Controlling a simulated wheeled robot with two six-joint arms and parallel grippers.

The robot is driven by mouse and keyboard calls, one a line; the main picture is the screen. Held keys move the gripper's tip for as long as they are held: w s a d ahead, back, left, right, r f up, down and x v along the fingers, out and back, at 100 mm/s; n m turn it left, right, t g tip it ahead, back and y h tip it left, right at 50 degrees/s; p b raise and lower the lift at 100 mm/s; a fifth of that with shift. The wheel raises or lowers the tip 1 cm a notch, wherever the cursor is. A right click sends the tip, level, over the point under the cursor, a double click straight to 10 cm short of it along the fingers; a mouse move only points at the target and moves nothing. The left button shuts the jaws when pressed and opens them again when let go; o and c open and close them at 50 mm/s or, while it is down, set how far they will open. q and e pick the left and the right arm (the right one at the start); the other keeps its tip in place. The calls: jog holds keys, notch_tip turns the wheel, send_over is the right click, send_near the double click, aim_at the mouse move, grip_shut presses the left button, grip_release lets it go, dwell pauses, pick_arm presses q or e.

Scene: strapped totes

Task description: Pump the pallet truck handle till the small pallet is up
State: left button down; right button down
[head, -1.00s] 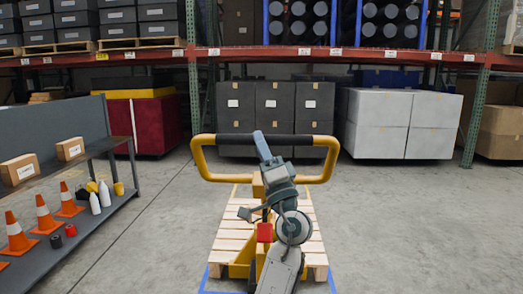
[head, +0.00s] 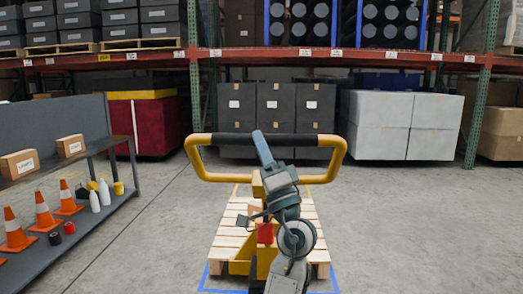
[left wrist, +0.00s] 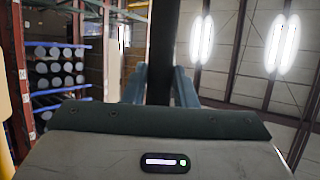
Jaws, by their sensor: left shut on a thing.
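The yellow pallet truck handle (head: 193,158) stands up as a loop with a black grip bar (head: 305,140) across its top. My left gripper (head: 261,141) is shut on this bar near its middle. In the left wrist view the dark bar (left wrist: 162,50) passes between the two fingers of my left gripper (left wrist: 159,84). The small wooden pallet (head: 229,238) lies behind the handle, over blue floor tape (head: 216,291). My arm and the yellow truck body (head: 240,266) hide part of it. I cannot tell its height off the floor. My right gripper is not in view.
A grey shelf (head: 125,205) at the left holds orange cones (head: 44,213), boxes (head: 70,146) and bottles. A tall rack with a red beam (head: 260,56) and stacked goods stands behind. The floor (head: 400,220) to the right is clear.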

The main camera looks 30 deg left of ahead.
pick_arm(q)
jog(key=shift+s+d+f+b, duration=0.2)
jog(key=shift+s+b, duration=0.1)
jog(key=shift+s, duration=0.05)
